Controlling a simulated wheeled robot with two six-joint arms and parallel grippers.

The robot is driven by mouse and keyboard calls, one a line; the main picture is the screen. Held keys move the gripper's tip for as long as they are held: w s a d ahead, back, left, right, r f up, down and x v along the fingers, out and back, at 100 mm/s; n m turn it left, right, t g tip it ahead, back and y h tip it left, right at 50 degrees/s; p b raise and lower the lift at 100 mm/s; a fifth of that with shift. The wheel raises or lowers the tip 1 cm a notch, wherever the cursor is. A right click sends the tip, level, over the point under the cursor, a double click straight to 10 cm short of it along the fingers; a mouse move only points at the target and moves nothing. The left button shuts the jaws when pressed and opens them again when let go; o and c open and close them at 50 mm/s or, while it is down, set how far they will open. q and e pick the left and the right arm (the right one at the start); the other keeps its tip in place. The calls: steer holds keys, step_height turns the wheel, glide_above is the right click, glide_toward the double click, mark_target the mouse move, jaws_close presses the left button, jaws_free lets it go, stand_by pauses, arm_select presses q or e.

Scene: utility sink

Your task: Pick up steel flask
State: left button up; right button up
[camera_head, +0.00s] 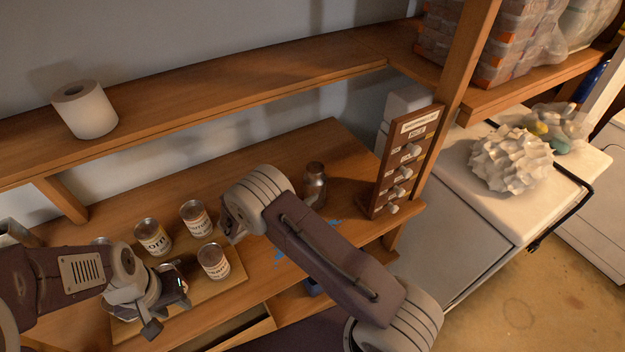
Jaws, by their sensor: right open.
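The steel flask (315,187) is a small dark metal bottle with a narrower neck. My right gripper (230,232) is open, mostly hidden behind the wrist, and points down toward the cans, away from the flask. My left gripper (165,295) is at the lower left over the board with the cans. Its finger opening is not clear from this angle.
Several labelled cans (213,261) stand on and around a wooden board (208,290). A shelf (225,88) with a paper roll (84,110) runs above the bench. Bench behind the flask is clear.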

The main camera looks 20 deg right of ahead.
mark_target(315, 173)
steer(key=p+x, duration=0.1)
steer(key=x, duration=0.1)
steer(key=p+x, duration=0.1)
steer(key=x, duration=0.2)
steer(key=s+p+x, duration=0.1)
steer(key=p+x, duration=0.1)
steer(key=x, duration=0.1)
steer(key=shift+d+r, duration=0.3)
steer(key=shift+d, duration=0.1)
steer(key=shift+w+d+f, duration=0.2)
steer(key=c, duration=2)
steer(key=shift+r+b, duration=0.3)
steer(key=shift+r, duration=0.25)
step_height(315, 173, up, 3)
steer(key=shift+r+b, duration=0.1)
steer(key=shift+b, duration=0.6)
steer(key=s+r, duration=0.2)
steer(key=s, duration=0.1)
steer(key=s+d+r+b, duration=0.1)
steer(key=s+r, duration=0.1)
steer(key=s, duration=0.2)
steer(key=s+d+r+b, duration=0.1)
steer(key=s+r, duration=0.1)
steer(key=s, duration=0.2)
steer(key=shift+s+d+r, duration=0.25)
steer(key=shift+r, duration=0.15)
